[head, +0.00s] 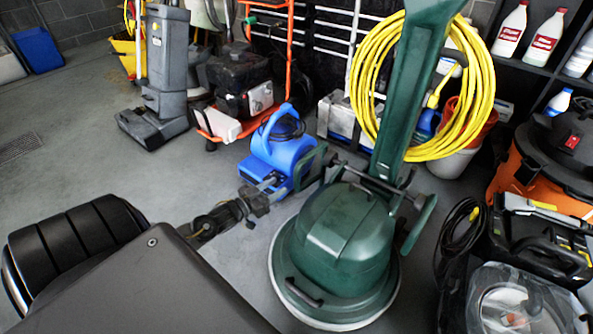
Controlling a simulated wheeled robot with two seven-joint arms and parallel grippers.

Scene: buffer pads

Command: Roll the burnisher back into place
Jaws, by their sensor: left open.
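The burnisher (338,240) is a dark green floor machine standing upright on the grey floor, right of centre. Its round base has a pale rim, and its tall green handle column (408,95) rises out of the top of the view. A thick coil of yellow cord (480,95) hangs on the column. My left gripper (268,196) is open, just left of the burnisher's body and in front of a blue blower. I cannot tell whether it touches either one. My right gripper is not in view.
The blue blower (283,150) stands behind my left gripper. A grey upright machine (168,75) and an orange-framed cart (240,125) are farther back. An orange vacuum (545,150) and black cases crowd the right side, below shelves of bottles. Open floor (75,140) lies at left.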

